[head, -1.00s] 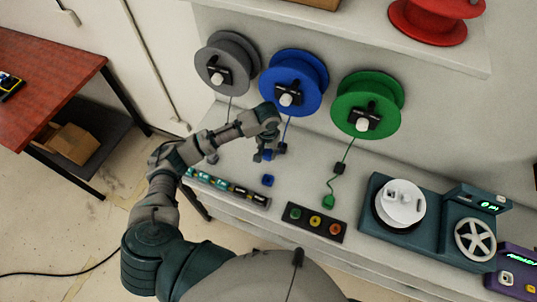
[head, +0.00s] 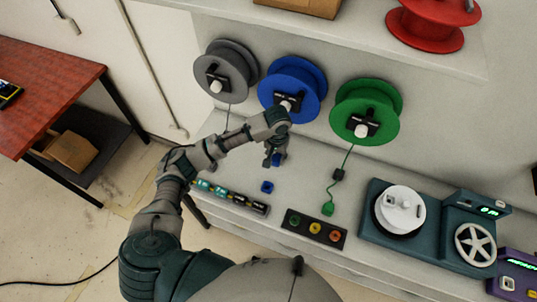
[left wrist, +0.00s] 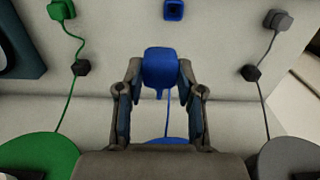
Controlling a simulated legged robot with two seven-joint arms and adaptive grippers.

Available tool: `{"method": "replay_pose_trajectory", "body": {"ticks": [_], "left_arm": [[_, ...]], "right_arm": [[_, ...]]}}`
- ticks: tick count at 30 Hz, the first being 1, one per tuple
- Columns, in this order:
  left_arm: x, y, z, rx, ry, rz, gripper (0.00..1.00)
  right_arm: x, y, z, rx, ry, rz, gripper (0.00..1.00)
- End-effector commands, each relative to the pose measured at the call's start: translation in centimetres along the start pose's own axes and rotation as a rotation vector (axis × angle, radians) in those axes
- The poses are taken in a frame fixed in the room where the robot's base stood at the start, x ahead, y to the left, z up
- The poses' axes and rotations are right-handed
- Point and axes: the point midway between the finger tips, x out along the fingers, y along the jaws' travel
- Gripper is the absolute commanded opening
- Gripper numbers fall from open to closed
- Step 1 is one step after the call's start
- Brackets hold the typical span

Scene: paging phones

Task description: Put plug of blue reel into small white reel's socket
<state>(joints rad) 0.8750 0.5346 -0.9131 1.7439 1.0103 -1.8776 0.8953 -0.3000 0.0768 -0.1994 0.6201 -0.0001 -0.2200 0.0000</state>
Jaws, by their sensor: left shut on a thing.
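The blue reel (head: 312,82) is mounted on the wall between a gray and a green reel. Its blue plug (left wrist: 160,70) is between the fingers of my left gripper (head: 274,160), which is shut on it just above the counter. The blue cord runs back from the plug toward the reel in the left wrist view. The small white reel (head: 407,217) lies flat on a teal machine at the right. My right gripper is out of view.
A panel with three buttons (head: 315,229) and a strip of labeled modules (head: 231,197) line the front edge. A spoked wheel (head: 475,244) is on the teal machine. A shelf (head: 400,45) overhangs the reels.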

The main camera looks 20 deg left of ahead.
Motion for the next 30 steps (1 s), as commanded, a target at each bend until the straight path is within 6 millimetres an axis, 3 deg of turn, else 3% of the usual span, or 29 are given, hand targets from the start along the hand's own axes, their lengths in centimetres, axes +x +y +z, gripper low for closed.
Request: {"method": "replay_pose_trajectory", "body": {"ticks": [30], "left_arm": [[0.0,13.5,-1.7,0.000,0.000,0.000,0.12]], "right_arm": [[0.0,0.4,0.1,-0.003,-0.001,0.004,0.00]]}}
